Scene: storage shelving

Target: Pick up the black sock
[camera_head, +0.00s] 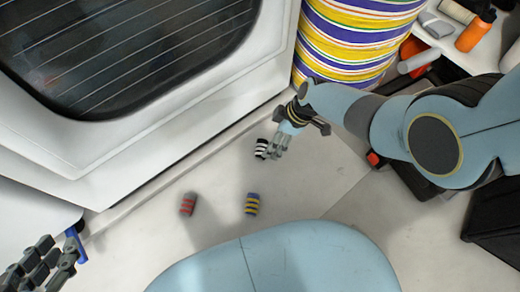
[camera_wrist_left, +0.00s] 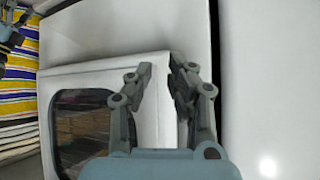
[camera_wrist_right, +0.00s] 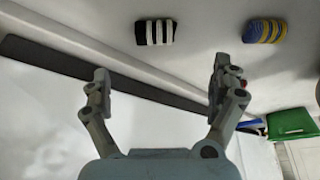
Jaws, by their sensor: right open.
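The black sock, a small roll with white stripes (camera_head: 261,148), lies on the pale floor near the base of the white machine. It also shows at the top of the right wrist view (camera_wrist_right: 155,32). My right gripper (camera_head: 281,146) is open and empty, just right of the black sock in the head view. In the right wrist view its spread fingers (camera_wrist_right: 160,78) stay apart from the sock, which lies beyond them. My left gripper (camera_head: 55,258) is at the lower left corner of the head view. In its wrist view, its fingers (camera_wrist_left: 162,72) are apart with nothing between them.
A red-and-grey sock (camera_head: 188,204) and a blue-and-yellow sock (camera_head: 252,204) lie on the floor nearby. The white machine (camera_head: 190,125) bounds the floor at upper left. A striped drum (camera_head: 352,45) stands behind my right arm. A blue item (camera_head: 76,245) is beside my left gripper.

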